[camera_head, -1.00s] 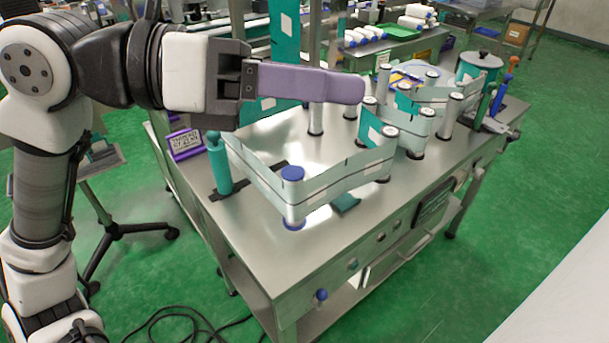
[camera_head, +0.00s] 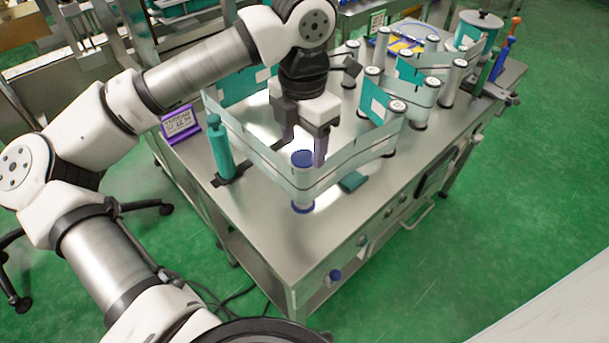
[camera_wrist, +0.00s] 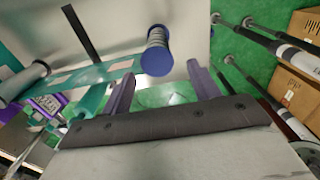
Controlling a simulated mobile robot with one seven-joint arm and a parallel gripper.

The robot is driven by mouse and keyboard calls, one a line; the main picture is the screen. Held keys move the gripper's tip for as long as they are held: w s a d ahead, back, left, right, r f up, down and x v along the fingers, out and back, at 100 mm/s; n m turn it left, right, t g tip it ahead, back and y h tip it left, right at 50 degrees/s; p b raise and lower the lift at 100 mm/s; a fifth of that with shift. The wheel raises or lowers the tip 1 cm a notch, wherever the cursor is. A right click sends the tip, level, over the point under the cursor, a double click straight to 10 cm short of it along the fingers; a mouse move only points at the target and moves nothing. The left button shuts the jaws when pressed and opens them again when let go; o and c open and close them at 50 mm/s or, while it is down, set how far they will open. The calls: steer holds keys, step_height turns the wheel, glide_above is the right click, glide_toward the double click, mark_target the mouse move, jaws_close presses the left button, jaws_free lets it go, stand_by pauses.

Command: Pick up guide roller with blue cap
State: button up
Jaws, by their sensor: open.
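The guide roller with the blue cap (camera_head: 302,182) stands upright at the near corner of the steel table, with the pale web bent around it. In the wrist view its round blue cap (camera_wrist: 157,62) faces the camera, between and beyond the fingertips. My gripper (camera_head: 304,143) points down just behind the roller in the head view. Its two purple fingers are spread and hold nothing; they also show in the wrist view (camera_wrist: 162,74). From the head view I cannot tell the exact gap between fingers and cap.
A teal-handled post (camera_head: 220,148) stands left of the roller, and a purple-framed display (camera_head: 180,122) is behind it. A small teal block (camera_head: 352,181) lies right of the roller. More white-capped rollers (camera_head: 397,107) carry the web at the right. The table's front strip is clear.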

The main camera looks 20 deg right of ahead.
mark_target(303, 172)
steer(key=shift+w+f+p, duration=0.15)
steer(key=shift+f+p, duration=0.4)
steer(key=shift+f, duration=1.65)
steer(key=shift+w+f+p, duration=0.1)
steer(key=shift+f+p, duration=0.4)
steer(key=shift+f, duration=1.65)
steer(key=c, duration=1.1)
steer(key=shift+r, duration=0.1)
steer(key=shift+c, duration=0.2)
